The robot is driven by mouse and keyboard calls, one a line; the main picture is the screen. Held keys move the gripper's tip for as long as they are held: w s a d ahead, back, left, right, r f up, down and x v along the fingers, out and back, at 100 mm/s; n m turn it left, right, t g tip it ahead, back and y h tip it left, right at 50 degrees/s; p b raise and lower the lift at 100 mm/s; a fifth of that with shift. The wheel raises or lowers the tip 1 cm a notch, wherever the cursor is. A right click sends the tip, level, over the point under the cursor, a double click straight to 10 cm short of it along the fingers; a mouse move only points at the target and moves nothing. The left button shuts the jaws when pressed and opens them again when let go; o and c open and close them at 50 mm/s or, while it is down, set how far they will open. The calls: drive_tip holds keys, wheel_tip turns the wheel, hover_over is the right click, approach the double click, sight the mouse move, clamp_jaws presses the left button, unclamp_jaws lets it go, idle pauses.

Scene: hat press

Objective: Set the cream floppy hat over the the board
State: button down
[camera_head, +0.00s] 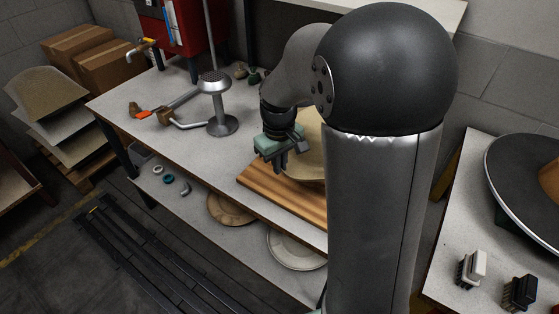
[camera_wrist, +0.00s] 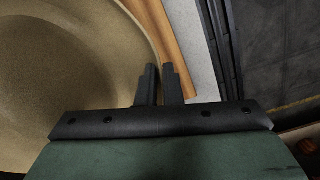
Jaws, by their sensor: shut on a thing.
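The cream floppy hat (camera_head: 312,150) shows as a tan-cream brim at the board, partly hidden behind my arm. In the wrist view its curved brim (camera_wrist: 75,60) fills the left side. My gripper (camera_head: 284,165) is at the near left edge of the brim. In the wrist view the two fingers (camera_wrist: 160,85) are close together at the brim's edge, shut on it. The wooden board (camera_head: 268,193) lies on the workbench below the hat, and a strip of it (camera_wrist: 172,45) shows beyond the brim. Whether the hat touches the board is hard to tell.
A brown hat (camera_head: 230,208) and a pale hat (camera_head: 295,250) lie on the lower shelf. At right, a table holds a dark wide-brimmed item (camera_head: 525,185) and brushes (camera_head: 471,268).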

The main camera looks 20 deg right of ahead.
drive_tip(key=shift+f+b, duration=2.55)
drive_tip(key=shift+f, duration=1.2)
drive_tip(key=shift+f+b, duration=0.4)
drive_tip(key=shift+f, duration=0.15)
drive_tip(key=c, duration=1.5)
unclamp_jaws()
wheel_tip(320, 180, up, 17)
drive_tip(key=p, duration=0.1)
drive_tip(key=shift+r, duration=0.2)
drive_tip(key=shift+a, duration=0.1)
drive_tip(key=s+a+f+m+p, duration=0.1)
drive_tip(key=s+f+p, duration=0.1)
drive_tip(key=s, duration=0.7)
drive_tip(key=s+a+f+m+p, duration=0.1)
drive_tip(key=s+f, duration=0.3)
drive_tip(key=s, duration=0.6)
drive_tip(key=shift+s+f+m+p, duration=0.25)
drive_tip(key=shift+f+m+p, duration=0.15)
drive_tip(key=shift+m+p, duration=0.35)
